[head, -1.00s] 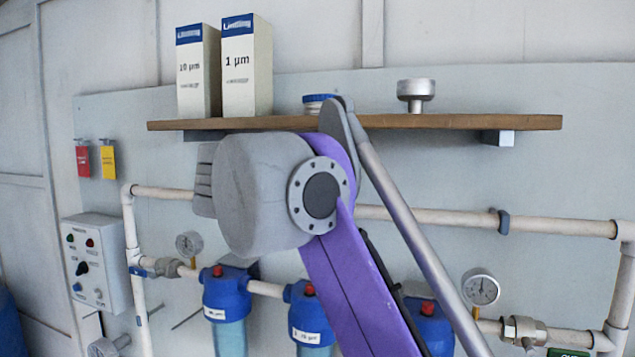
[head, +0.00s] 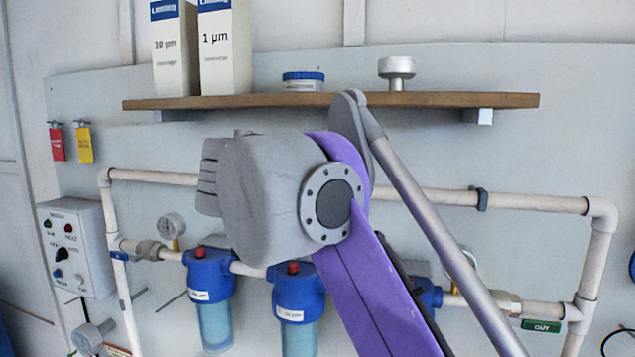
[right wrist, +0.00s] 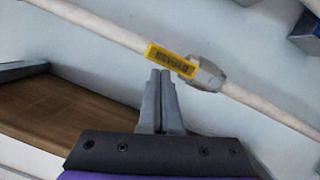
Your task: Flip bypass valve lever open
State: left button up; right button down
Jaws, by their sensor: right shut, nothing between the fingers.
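In the right wrist view a grey metal valve body (right wrist: 207,74) sits on a pale pipe (right wrist: 90,24). A yellow lettered piece (right wrist: 170,59) lies along the pipe beside it; its text is too blurred to read, and I cannot tell whether it is the lever or a label. My right gripper (right wrist: 160,72) is shut and empty, its tips just below the yellow piece; contact cannot be told. In the head view my arm covers part of the upper pipe (head: 440,197), and the valve and right gripper are hidden. My left gripper is not in view.
A wooden shelf (head: 330,101) above my arm holds two white boxes (head: 215,50), a blue-lidded jar (head: 303,82) and a metal part (head: 397,70). Blue filter housings (head: 208,275) hang below. A control box (head: 77,250) stands at left, with red (head: 57,144) and yellow tags beside the shelf.

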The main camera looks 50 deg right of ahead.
dwell(0.3)
jog(key=v, duration=1)
jog(key=shift+s+a, duration=0.2)
jog(key=shift+a, duration=0.15)
jog(key=w+a+f+n+y, duration=0.1)
jog(key=a+f+n+y, duration=0.2)
jog(key=f, duration=1.1)
jog(key=w+a+f+n+y, duration=0.2)
jog(key=f+y, duration=0.2)
jog(key=f, duration=1)
jog(key=s+a+f+n+y, duration=0.1)
jog(key=a+f+y, duration=0.1)
jog(key=f, duration=0.7)
jog(key=s+a+f+n+y, duration=0.2)
jog(key=a+f, duration=0.2)
jog(key=f, duration=0.5)
jog(key=s+a+f+n+y, duration=0.1)
jog(key=s+a+f+y, duration=0.1)
jog(key=f, duration=0.8)
jog(key=shift+s+a+t+y, duration=0.15)
jog(key=shift+a+t+y, duration=0.2)
jog(key=shift+y, duration=0.25)
